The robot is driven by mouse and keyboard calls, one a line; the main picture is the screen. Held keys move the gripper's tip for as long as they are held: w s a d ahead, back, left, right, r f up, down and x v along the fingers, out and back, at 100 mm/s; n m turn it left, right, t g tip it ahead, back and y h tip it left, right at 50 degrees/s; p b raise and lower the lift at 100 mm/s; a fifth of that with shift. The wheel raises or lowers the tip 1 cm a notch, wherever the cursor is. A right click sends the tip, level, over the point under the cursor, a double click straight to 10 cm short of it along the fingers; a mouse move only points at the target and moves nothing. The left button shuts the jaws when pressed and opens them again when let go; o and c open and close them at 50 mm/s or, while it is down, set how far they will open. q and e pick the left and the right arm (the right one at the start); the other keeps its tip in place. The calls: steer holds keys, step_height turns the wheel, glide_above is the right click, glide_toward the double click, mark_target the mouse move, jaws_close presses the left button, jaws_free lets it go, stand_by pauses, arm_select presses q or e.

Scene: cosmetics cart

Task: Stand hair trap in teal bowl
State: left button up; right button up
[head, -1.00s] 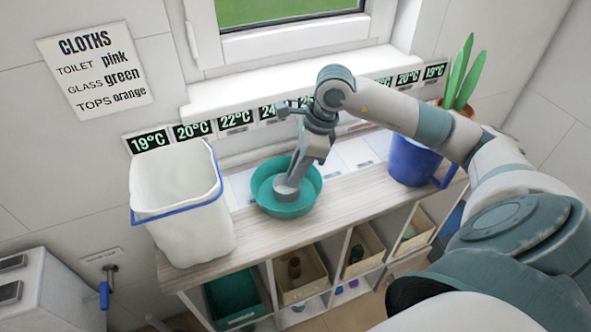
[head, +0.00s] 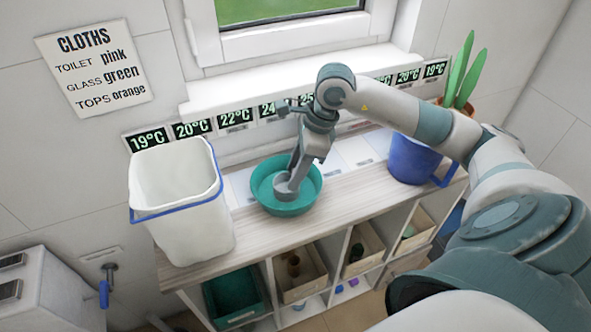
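The teal bowl (head: 262,202) stands on the wooden shelf top, right of the white bin. A small grey round piece, seemingly the hair trap (head: 284,192), is down inside the bowl, near its middle. My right gripper (head: 287,181) points down into the bowl just over it. Its fingers look spread, with a small gap between them, close to the grey piece. Whether they still touch it is hard to see. The underside of the piece is hidden. My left gripper is not in view.
A white bin with a blue rim (head: 180,210) stands left of the bowl. A blue jug (head: 412,162) and a potted plant (head: 459,80) are at the right. Temperature labels line the wall behind. Open cubbies with boxes (head: 300,275) lie below.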

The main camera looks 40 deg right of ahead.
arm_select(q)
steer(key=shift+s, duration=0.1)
arm_select(e)
steer(key=shift+r, duration=0.15)
steer(key=v, duration=0.3)
steer(key=shift+b, duration=0.35)
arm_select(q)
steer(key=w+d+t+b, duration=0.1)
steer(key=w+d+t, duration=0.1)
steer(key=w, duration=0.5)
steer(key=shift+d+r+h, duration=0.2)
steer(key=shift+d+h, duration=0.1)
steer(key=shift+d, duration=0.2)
arm_select(e)
steer(key=v, duration=0.9)
